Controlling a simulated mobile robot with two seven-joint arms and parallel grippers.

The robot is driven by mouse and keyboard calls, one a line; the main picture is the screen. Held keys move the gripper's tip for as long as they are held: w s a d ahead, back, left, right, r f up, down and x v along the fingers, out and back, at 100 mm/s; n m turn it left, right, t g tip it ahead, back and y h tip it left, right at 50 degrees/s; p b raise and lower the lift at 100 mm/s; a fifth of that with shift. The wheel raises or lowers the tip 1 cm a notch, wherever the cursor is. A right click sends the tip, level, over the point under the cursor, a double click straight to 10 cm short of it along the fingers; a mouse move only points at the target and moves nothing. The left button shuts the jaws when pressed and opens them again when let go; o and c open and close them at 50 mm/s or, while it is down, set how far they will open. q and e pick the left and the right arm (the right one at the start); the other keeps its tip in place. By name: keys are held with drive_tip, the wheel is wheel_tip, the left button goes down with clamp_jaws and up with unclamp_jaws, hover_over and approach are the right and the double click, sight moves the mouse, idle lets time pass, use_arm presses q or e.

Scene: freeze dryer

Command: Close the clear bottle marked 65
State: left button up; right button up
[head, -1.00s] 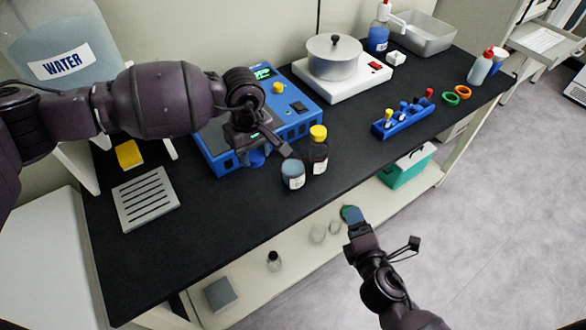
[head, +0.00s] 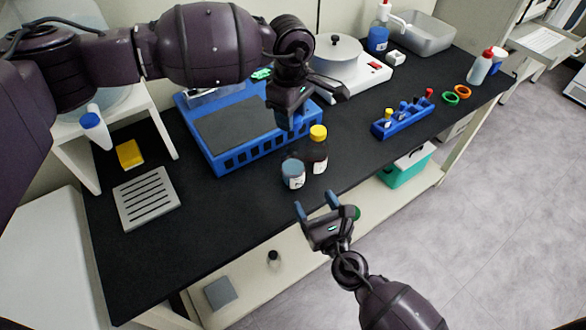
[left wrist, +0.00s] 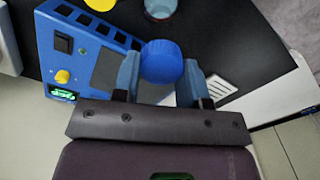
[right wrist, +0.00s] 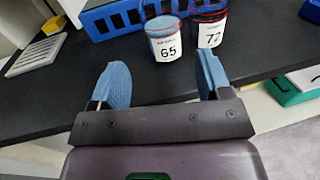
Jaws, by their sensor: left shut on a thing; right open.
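The clear bottle marked 65 (right wrist: 165,46) stands upright on the black bench; its label reads in the right wrist view. In the head view (head: 293,177) it stands left of the dark bottle. No blue cap is on it. My left gripper (head: 290,117) is shut on a blue screw cap (left wrist: 161,62), held above the bench behind the bottle. The cap is largely hidden in the head view. My right gripper (head: 316,204) is open and empty at the bench's front edge, facing bottle 65 and apart from it.
A dark bottle marked 72 (right wrist: 207,32) with a yellow cap (head: 318,132) stands close right of bottle 65. Behind is a blue device (head: 235,158). A blue tube rack (head: 403,123) stands to the right. A slotted grey plate (head: 147,199) lies left; the bench front between is clear.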

sight(298, 173)
drive_tip(key=shift+w, duration=0.15)
drive_tip(key=x, duration=1.1)
drive_tip(key=shift+w+a, duration=0.15)
drive_tip(key=shift+w, duration=0.2)
drive_tip(key=shift+c, duration=0.3)
drive_tip(key=c, duration=0.9)
use_arm(q)
drive_tip(key=shift+f, duration=2.5)
use_arm(e)
drive_tip(key=shift+o, duration=0.2)
use_arm(q)
drive_tip(key=shift+f, duration=0.15)
drive_tip(key=shift+f, duration=0.75)
drive_tip(key=shift+f, duration=0.55)
